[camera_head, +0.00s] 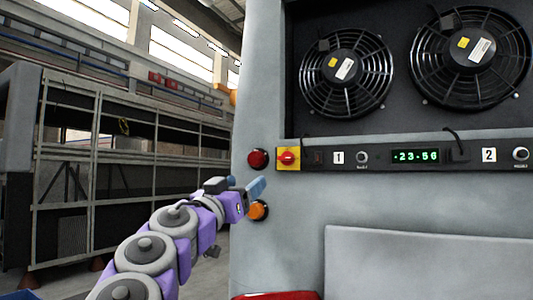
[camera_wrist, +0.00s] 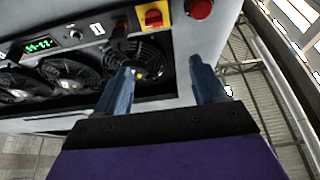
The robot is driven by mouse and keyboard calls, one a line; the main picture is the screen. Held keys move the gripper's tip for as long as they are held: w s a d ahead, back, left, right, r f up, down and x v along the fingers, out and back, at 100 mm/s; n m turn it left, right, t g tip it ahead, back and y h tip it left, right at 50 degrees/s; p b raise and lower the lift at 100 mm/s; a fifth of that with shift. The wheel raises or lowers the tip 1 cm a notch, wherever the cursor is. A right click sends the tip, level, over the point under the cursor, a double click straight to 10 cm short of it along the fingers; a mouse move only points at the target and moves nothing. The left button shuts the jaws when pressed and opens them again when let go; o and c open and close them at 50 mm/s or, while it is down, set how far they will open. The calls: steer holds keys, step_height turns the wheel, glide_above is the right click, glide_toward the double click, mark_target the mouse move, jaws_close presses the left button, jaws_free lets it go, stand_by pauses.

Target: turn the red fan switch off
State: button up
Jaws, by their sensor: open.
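A red rotary knob on a square yellow plate (camera_head: 288,158) sits at the left end of the black control strip, below the fans. It also shows at the top of the wrist view (camera_wrist: 152,15). A small dark reddish switch (camera_head: 318,158) is just right of the plate; its position is too small to read. I cannot tell by label which one is the fan switch. My gripper (camera_head: 248,184), with blue fingers, is open and empty, left of and below the yellow plate. In the wrist view its fingers (camera_wrist: 163,82) are spread, apart from the switches.
A round red light (camera_head: 258,159) and an orange light (camera_head: 258,210) are on the coach's left edge, close to my gripper. Two black fans (camera_head: 346,73) (camera_head: 470,57) sit in the recess above. A green display (camera_head: 415,156) is on the strip. A metal frame (camera_head: 120,165) stands at left.

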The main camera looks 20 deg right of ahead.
glide_toward(287, 160)
steer(key=v, duration=0.4)
steer(key=p+x, duration=0.5)
steer(key=x, duration=0.5)
steer(key=shift+w+d+p, duration=0.2)
steer(key=shift+d+p, duration=0.1)
steer(key=shift+d, duration=0.05)
steer(key=shift+w+d+r, duration=0.15)
steer(key=shift+w+r, duration=0.05)
steer(key=shift+r, duration=0.05)
steer(key=shift+w+d+r+p, duration=0.3)
steer(key=shift+w+p, duration=0.1)
steer(key=shift+p, duration=0.25)
steer(key=shift+w+d+r+p, duration=0.2)
steer(key=shift+w+d+p, duration=0.1)
steer(key=shift+w+p, duration=0.25)
steer(key=shift+s+d, duration=0.25)
steer(key=shift+d, duration=0.05)
steer(key=shift+c, duration=0.5)
steer(key=shift+a, duration=0.95)
steer(key=c, duration=0.4)
steer(key=shift+d+r, duration=0.1)
steer(key=shift+d, duration=0.05)
steer(key=c, duration=0.6)
steer(key=shift+o, duration=0.2)
